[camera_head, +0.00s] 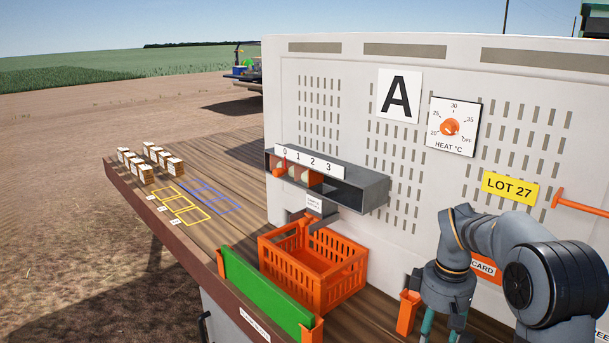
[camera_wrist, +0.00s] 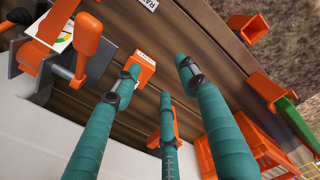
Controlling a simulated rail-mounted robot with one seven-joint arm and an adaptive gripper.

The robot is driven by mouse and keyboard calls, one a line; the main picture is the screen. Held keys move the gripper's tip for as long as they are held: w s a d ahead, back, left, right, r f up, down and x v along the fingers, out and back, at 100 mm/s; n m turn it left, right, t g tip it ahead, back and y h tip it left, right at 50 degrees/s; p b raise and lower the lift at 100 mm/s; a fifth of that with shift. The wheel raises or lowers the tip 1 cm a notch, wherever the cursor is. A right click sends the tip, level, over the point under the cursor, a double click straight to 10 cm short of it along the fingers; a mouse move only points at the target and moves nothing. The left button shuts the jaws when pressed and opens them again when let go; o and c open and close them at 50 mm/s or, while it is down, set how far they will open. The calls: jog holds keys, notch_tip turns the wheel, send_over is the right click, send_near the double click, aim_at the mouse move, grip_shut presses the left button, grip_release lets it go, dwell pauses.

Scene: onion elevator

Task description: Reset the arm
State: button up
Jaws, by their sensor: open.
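My gripper (camera_head: 443,328) is at the lower right in the head view, in front of the white machine wall, with its teal fingers pointing down and cut off by the frame edge. In the wrist view my gripper (camera_wrist: 160,78) shows three teal fingers spread apart with nothing between them. An orange block with a pale label (camera_wrist: 146,59) appears beyond the left finger, on the wooden deck (camera_wrist: 200,55); I cannot tell whether they touch. The arm is bent beside the wall.
An orange crate (camera_head: 347,271) stands on the deck left of my arm, beside a green panel (camera_head: 262,289). A grey chute box (camera_head: 372,190) juts from the wall above. An orange post (camera_head: 407,313) stands near my gripper. A grey device (camera_wrist: 30,60) with an orange handle is close in the wrist view.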

jog(key=s+a+m+b, duration=0.2)
jog(key=s+a, duration=0.3)
jog(key=s, duration=0.3)
jog(key=s+a+m+b, duration=0.1)
jog(key=s+a+m, duration=0.3)
jog(key=s, duration=0.3)
jog(key=shift+s+a+f+b, duration=0.35)
jog(key=shift+a+f+b, duration=0.1)
jog(key=shift+a, duration=0.1)
